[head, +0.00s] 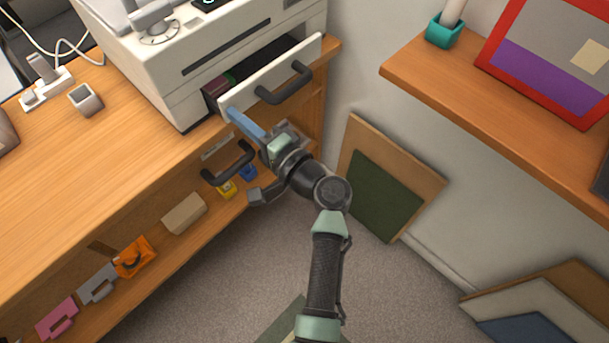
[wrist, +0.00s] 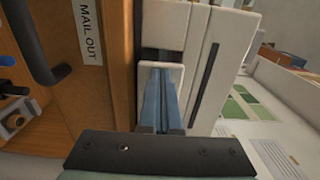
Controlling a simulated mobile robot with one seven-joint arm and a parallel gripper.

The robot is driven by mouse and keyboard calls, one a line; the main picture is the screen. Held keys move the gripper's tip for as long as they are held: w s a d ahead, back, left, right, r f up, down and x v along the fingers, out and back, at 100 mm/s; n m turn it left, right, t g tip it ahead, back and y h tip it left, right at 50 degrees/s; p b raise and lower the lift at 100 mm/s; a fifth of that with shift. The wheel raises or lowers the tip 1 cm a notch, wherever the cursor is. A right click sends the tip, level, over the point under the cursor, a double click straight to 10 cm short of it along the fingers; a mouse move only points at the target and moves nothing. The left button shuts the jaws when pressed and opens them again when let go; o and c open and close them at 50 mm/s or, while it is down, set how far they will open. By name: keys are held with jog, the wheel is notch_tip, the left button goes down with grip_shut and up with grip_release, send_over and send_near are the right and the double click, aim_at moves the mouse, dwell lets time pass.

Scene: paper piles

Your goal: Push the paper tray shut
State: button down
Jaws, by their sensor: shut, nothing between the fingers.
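The paper tray (head: 243,93) is pulled part way out of the white printer (head: 160,70) in the head view. It has a white front with a dark handle (head: 285,86), and dark contents show in the gap behind the front. My gripper (head: 231,113) is shut and empty, with its blue fingers pointing at the left end of the tray front. They look touching or very close. In the wrist view the shut blue fingers (wrist: 160,80) lie over the white tray front (wrist: 145,100), which stands out from the printer body (wrist: 200,70).
The printer stands on a wooden desk (head: 60,170). Below the tray is a drawer handle (head: 228,163), with a MAIL OUT label (wrist: 89,30) beside it in the wrist view. A wall shelf (head: 450,95) is at right. Boards (head: 385,195) lean on the wall. Carpet is open below.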

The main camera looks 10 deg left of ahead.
jog(key=shift+b+x, duration=0.5)
jog(key=shift+x, duration=1.2)
